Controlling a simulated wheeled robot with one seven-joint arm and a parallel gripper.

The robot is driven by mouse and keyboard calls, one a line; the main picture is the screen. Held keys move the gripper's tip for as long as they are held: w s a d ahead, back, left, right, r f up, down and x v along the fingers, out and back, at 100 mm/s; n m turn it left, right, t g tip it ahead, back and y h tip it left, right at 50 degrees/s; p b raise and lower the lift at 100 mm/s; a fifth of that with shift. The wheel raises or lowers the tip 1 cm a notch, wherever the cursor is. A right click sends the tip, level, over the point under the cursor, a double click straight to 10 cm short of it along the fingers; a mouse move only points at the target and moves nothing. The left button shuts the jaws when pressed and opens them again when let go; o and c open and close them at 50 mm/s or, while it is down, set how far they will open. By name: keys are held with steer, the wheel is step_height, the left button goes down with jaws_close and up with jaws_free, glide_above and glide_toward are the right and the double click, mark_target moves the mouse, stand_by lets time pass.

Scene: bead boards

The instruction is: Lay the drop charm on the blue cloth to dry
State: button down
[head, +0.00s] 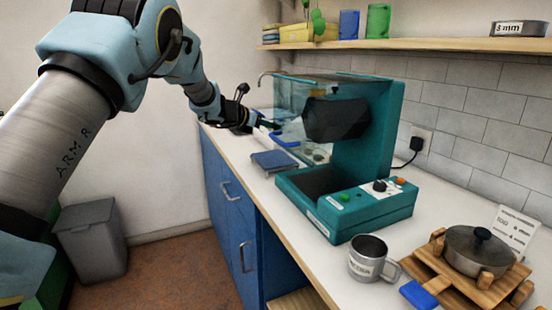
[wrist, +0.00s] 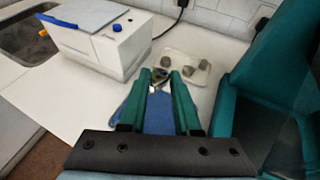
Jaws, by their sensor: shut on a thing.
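My gripper (wrist: 160,78) is shut on a small dark and yellowish thing, which looks like the drop charm (wrist: 159,75), held at the fingertips. Its shape is mostly hidden by the fingers. A blue patch, which looks like the blue cloth (wrist: 158,116), shows between and below the fingers in the wrist view. In the head view a flat blue piece (head: 275,160) lies on the counter left of the teal machine. My gripper (head: 268,125) is small there, beyond that piece, and the charm cannot be made out. I cannot tell the height above the counter.
The teal machine (wrist: 268,75) stands close on the right of my gripper. A white tray (wrist: 203,77) with several grey lumps lies just beyond. Counter between is clear. A mug (head: 368,258) stands nearer.

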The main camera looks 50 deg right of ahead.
mark_target(270, 160)
steer(key=f+p, duration=0.1)
steer(key=f, duration=0.3)
steer(key=f+p, duration=0.1)
steer(key=f, duration=0.4)
steer(key=shift+s+d+f, duration=0.15)
steer(key=shift+d+f, duration=0.05)
steer(key=shift+f, duration=0.05)
steer(key=c, duration=0.6)
jaws_free()
steer(key=shift+a, duration=0.15)
steer(key=b+v, duration=0.3)
steer(key=v, duration=0.8)
steer(key=shift+a+r+b, duration=0.25)
steer(key=shift+a+b, duration=0.1)
